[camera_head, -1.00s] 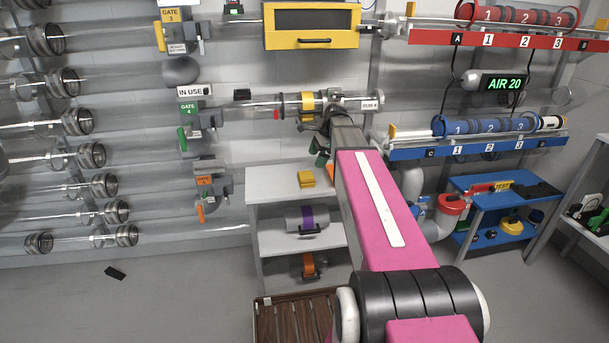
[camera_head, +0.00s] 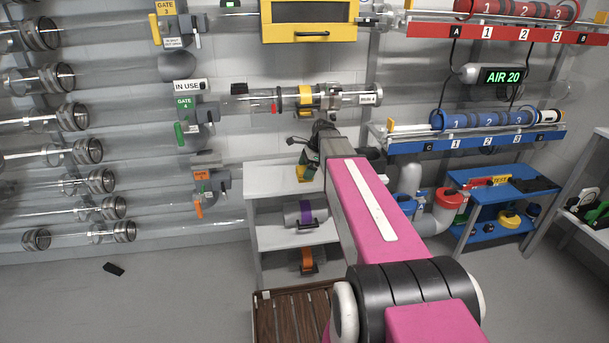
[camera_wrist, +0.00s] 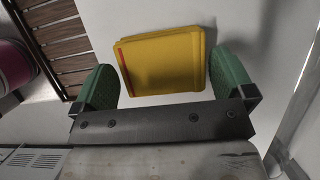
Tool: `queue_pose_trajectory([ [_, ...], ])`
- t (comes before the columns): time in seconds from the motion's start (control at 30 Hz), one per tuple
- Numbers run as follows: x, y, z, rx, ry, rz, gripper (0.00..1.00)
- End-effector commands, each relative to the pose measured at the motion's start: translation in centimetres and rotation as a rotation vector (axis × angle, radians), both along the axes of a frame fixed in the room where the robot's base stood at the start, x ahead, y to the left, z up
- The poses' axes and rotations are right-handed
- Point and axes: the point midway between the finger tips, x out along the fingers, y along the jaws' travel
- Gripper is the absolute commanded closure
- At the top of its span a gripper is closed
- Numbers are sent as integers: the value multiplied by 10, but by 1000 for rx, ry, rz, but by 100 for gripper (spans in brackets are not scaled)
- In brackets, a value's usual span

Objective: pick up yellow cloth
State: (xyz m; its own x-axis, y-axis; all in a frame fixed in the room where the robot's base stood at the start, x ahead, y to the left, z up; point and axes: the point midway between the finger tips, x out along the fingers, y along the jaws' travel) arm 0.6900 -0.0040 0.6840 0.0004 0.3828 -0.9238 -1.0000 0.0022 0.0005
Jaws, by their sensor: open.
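The yellow cloth (camera_wrist: 161,63) lies folded flat on a white shelf top (camera_wrist: 270,35), with a red strip along its left edge in the wrist view. My gripper (camera_wrist: 162,85) is open, its two green fingers on either side of the cloth in that view, with nothing held. In the head view the cloth (camera_head: 302,174) is mostly hidden behind my gripper (camera_head: 309,165), at the top of the white shelf unit. I cannot tell how high the fingers are above the shelf.
Lower shelves hold a grey roll with a purple band (camera_head: 306,212) and an orange item (camera_head: 307,260). A clear tube with a yellow fitting (camera_head: 306,97) runs above the top shelf. A brown slatted crate (camera_head: 262,312) stands in front. A blue cart (camera_head: 480,225) is at right.

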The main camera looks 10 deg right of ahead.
Motion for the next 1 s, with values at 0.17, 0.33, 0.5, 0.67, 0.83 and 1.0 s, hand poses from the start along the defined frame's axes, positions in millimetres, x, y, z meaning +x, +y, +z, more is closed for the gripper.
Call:
queue_pose_trajectory([
  [0.17,0,6,-14,0,0,0,0],
  [0.33,0,6,-14,0,-1,0,0],
  [0.5,0,6,-14,0,-1,0,33],
  [0.67,0,6,-14,0,-1,0,37],
  [0.83,0,6,-13,0,-1,0,37],
  [1.0,0,6,-3,0,-1,1,37],
])
